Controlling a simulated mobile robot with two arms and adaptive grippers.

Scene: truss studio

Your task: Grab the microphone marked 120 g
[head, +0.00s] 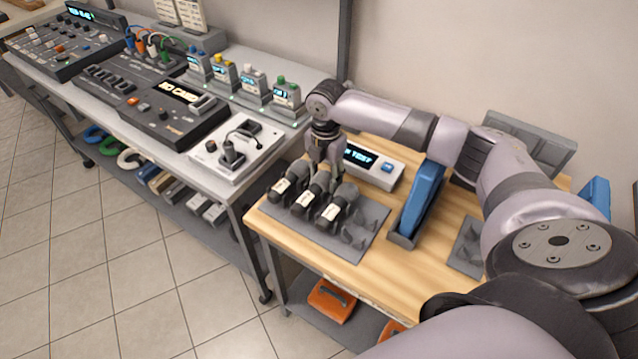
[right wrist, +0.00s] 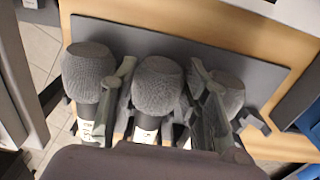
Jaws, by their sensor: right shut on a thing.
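Several dark microphones with grey mesh heads lie side by side in a grey holder (head: 366,247) on the wooden table. Each has a pale label, too small or blurred to read surely. My right gripper (head: 326,171) reaches down over the middle microphone (head: 313,204). In the right wrist view its fingers (right wrist: 160,98) stand on both sides of the middle microphone (right wrist: 158,88) and are shut on it. The left microphone (right wrist: 88,72) and right microphone (right wrist: 228,92) lie close outside the fingers. The held one looks level with its neighbours. My left gripper is out of view.
A display box (head: 375,168) stands behind the microphones. A blue upright object (head: 421,199) in a dark stand is to their right. A grey bench (head: 238,190) with mixers and switch boxes stands to the left. Orange cases (head: 330,302) lie under the table.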

